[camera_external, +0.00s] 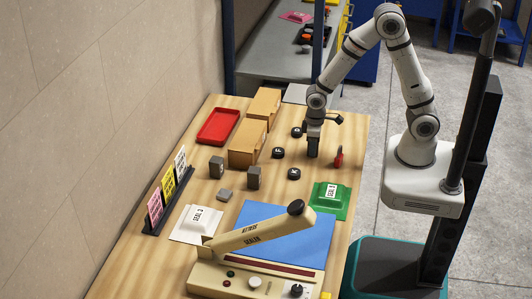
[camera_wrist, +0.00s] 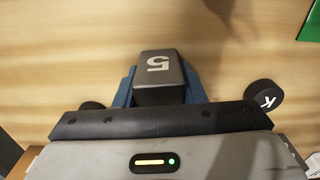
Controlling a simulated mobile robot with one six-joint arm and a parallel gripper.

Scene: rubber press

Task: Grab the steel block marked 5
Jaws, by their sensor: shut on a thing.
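The steel block marked 5 (camera_wrist: 162,75) is a dark grey block with a white 5 on its top face. In the wrist view it sits between the blue fingers of my gripper (camera_wrist: 163,88), which are shut on it from both sides. In the external view my gripper (camera_external: 313,148) points down at the wooden table's right part. The block is mostly hidden there by the gripper. I cannot tell whether the block touches the table.
Black round pucks (camera_external: 294,173) lie around the gripper, one marked K (camera_wrist: 264,97). A red padlock-like object (camera_external: 339,157) stands just right. Cardboard boxes (camera_external: 247,143) and a red tray (camera_external: 218,126) lie left. Other grey blocks (camera_external: 253,177) and a sealer (camera_external: 255,237) are nearer.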

